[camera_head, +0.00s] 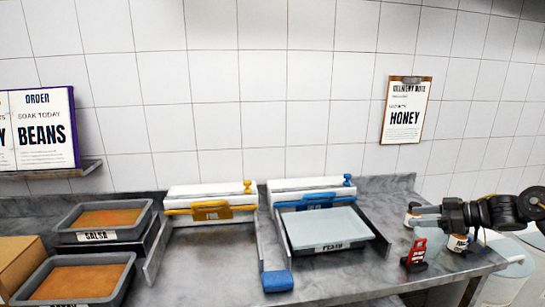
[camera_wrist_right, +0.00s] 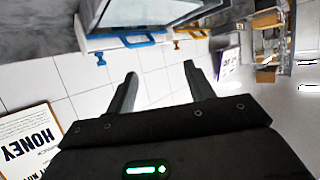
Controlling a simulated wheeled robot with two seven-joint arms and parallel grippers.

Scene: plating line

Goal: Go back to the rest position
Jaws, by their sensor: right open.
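My right gripper (camera_head: 414,216) reaches in from the right edge in the head view, above the right end of the grey counter (camera_head: 330,283). Its jaws are apart. In the right wrist view the two fingers of the right gripper (camera_wrist_right: 160,75) stand wide apart with only tiled wall and floor clutter beyond them, and nothing is between them. A small pale item, partly hidden, shows at the fingertips in the head view; I cannot tell whether it is touched. My left gripper is not in view.
A labelled jar (camera_head: 458,243) stands under the right gripper, with a red item (camera_head: 416,252) nearby. A pale-topped tray (camera_head: 325,228) sits in the blue-handled station. The yellow-handled station (camera_head: 212,250) is empty. Salsa (camera_head: 105,219) and another filled tray (camera_head: 75,281) stand left.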

